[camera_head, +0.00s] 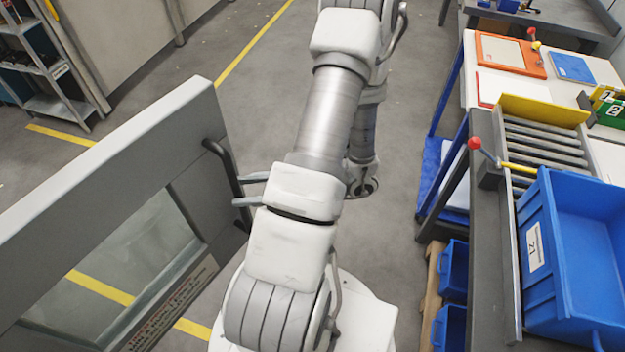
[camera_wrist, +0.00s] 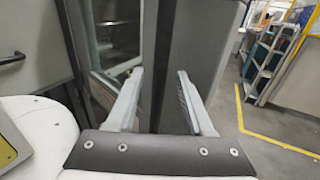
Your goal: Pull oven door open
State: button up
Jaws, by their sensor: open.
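The grey oven door (camera_head: 120,165) stands upright at the left of the head view, swung out over the floor. Floor and a yellow line show through its glass window (camera_head: 135,245). Its dark bar handle (camera_head: 226,172) is on the edge nearest my arm. My gripper (camera_head: 238,191) is open, its two fingers pointing left at the handle, with the tips close to it; I cannot tell if they touch. In the wrist view my gripper (camera_wrist: 160,75) is open in front of the grey door (camera_wrist: 205,45). The oven body is not clearly seen in the head view.
At the right, a workbench carries a blue bin (camera_head: 580,255), a roller track (camera_head: 545,140) and a red-knobbed lever (camera_head: 476,145). More blue bins (camera_head: 452,275) sit below. A shelf rack (camera_head: 45,70) stands at the far left. Floor is clear between door and bench, beyond my arm.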

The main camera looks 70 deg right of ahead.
jog(key=v, duration=1.5)
jog(key=shift+s, duration=0.15)
jog(key=shift+d, duration=0.1)
